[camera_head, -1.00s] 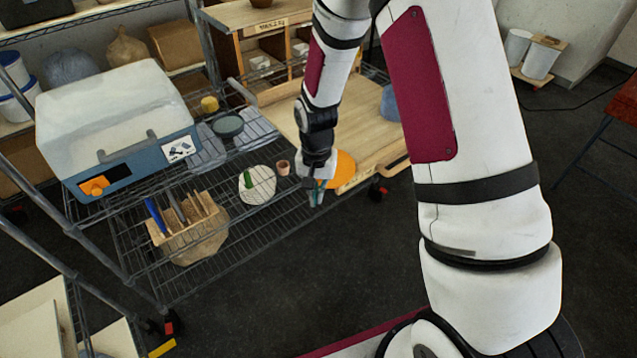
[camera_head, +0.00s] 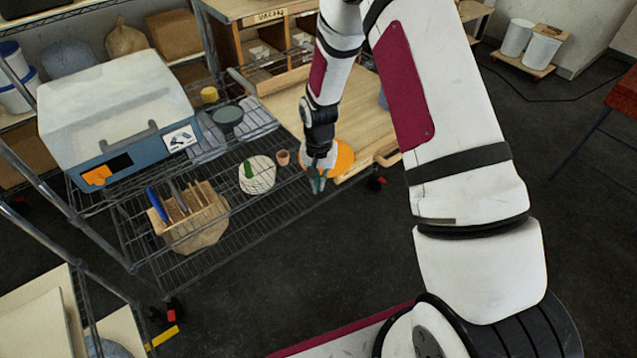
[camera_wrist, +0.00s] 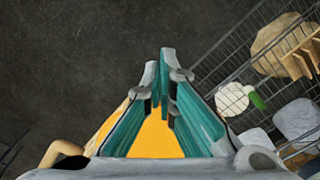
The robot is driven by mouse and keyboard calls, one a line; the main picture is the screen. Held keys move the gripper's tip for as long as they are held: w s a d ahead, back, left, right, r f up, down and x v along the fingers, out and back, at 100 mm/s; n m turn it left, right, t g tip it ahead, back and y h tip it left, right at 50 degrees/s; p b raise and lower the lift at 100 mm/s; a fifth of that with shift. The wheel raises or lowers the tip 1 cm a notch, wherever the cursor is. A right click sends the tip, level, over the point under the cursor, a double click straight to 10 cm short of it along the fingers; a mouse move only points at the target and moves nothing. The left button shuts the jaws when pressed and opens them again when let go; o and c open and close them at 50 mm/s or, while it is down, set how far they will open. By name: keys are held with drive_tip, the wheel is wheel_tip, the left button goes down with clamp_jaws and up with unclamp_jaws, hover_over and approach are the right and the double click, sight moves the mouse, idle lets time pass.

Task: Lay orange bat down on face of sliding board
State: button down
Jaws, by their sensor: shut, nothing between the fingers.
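The orange bat (camera_head: 343,158) is a flat round disc at the near corner of the pale wooden sliding board (camera_head: 285,108). My gripper partly hides it, and I cannot tell whether it lies fully flat on the board. My gripper (camera_head: 318,188) points down just in front of the bat's near-left edge. Its teal fingers are shut with nothing between them. In the wrist view the fingertips (camera_wrist: 161,75) are close together over dark floor, and part of the orange bat (camera_wrist: 157,138) shows between the finger bases.
A wire shelf left of my gripper holds a small terracotta cup (camera_head: 283,157), a pale round plate (camera_head: 257,178) and a wooden rack (camera_head: 190,205). A blue-and-white case (camera_head: 115,110) stands farther left. The dark floor (camera_head: 265,285) in front is clear.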

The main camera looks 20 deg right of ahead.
drive_tip(key=w+d+b, duration=0.2)
drive_tip(key=w, duration=0.1)
drive_tip(key=w+d+b, duration=0.1)
drive_tip(key=w, duration=0.1)
drive_tip(key=shift+w+f+b, duration=0.15)
drive_tip(key=shift+b, duration=0.15)
drive_tip(key=shift+w+d, duration=0.35)
drive_tip(key=shift+w, duration=0.05)
drive_tip(key=shift+r, duration=0.2)
drive_tip(key=shift+s, duration=0.1)
